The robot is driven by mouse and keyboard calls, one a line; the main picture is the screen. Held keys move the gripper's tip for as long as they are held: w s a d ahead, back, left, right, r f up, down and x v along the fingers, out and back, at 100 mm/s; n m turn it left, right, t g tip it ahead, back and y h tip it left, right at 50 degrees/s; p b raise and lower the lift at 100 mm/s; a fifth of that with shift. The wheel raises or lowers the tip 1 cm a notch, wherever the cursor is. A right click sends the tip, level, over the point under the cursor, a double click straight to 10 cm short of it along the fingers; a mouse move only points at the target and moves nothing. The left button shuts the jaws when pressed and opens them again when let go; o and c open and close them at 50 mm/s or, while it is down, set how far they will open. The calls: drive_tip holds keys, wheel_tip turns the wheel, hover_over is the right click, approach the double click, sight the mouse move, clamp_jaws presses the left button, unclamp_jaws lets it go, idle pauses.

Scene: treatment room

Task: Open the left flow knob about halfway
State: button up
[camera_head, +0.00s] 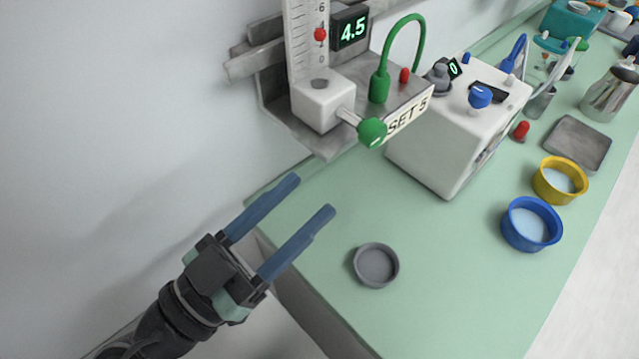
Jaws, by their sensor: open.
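The green flow knob (372,132) sticks out on a short metal stem from the white valve block (322,108) of a wall-mounted flowmeter. A plate (407,118) on the bracket reads SET 5. My gripper (314,194) is open and empty, its two blue fingers below and left of the knob, apart from it. A blue knob (480,96) sits on the white box (445,160) to the right, whose small display (453,69) appears to read 0.
A grey round dish (376,265) sits near the front of the green counter (440,290). Blue (531,224) and yellow (560,181) bowls and a metal tray (577,143) stand at right. A green hose (404,30) rises from the bracket. The wall is close at left.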

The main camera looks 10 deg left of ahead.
sight(364, 138)
drive_tip(key=shift+s+a, duration=0.1)
drive_tip(key=shift+s, duration=0.05)
drive_tip(key=w+d+r+m+p, duration=0.1)
drive_tip(key=w+d+m+p, duration=0.1)
drive_tip(key=m+p, duration=0.6)
drive_tip(key=w+d+r+m+g+y+p, duration=0.1)
drive_tip(key=w+m+p, duration=0.3)
drive_tip(key=m+p, duration=0.5)
drive_tip(key=w+d+r+m+g+p, duration=0.1)
drive_tip(key=w+d+m+p, duration=0.2)
drive_tip(key=m+p, duration=0.6)
drive_tip(key=shift+w+d+r+m+y, duration=0.1)
drive_tip(key=shift+w+d+m, duration=0.05)
drive_tip(key=shift+m, duration=1.5)
drive_tip(key=shift+w+d+f+m+y, duration=0.1)
drive_tip(key=shift+w+m, duration=0.05)
drive_tip(key=shift+m, duration=1.55)
drive_tip(key=shift+w+d+r+m+y, duration=0.1)
drive_tip(key=shift+w+d+m, duration=0.05)
drive_tip(key=shift+m, duration=1.5)
